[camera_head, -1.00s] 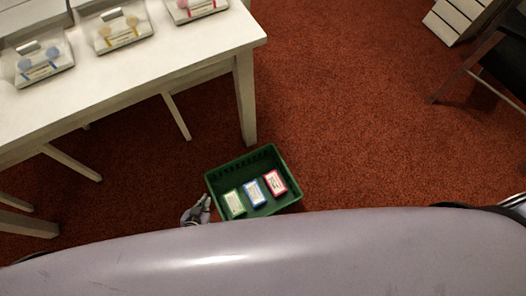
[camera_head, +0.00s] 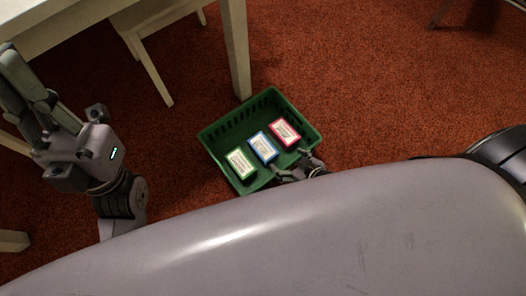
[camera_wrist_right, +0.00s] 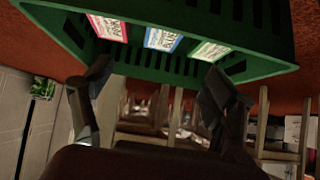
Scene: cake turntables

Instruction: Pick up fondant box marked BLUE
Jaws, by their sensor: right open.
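The BLUE fondant box (camera_head: 263,147), white with a blue edge, lies in the middle of a row in a green crate (camera_head: 222,129) on the floor. It also shows in the right wrist view (camera_wrist_right: 163,39). A green-edged box (camera_head: 240,164) lies to its left and a red-edged box (camera_head: 285,132) to its right. My right gripper (camera_head: 291,166) is at the crate's near right edge. Its fingers (camera_wrist_right: 158,82) are open and empty, apart from the boxes. My left gripper (camera_head: 35,95) is raised at the left, away from the crate; its jaw gap is unclear.
A white table (camera_head: 60,22) stands at the upper left; its leg (camera_head: 236,50) is close behind the crate. A white chair (camera_head: 150,60) is under it. Red carpet (camera_head: 380,90) to the right of the crate is clear. My grey body fills the bottom.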

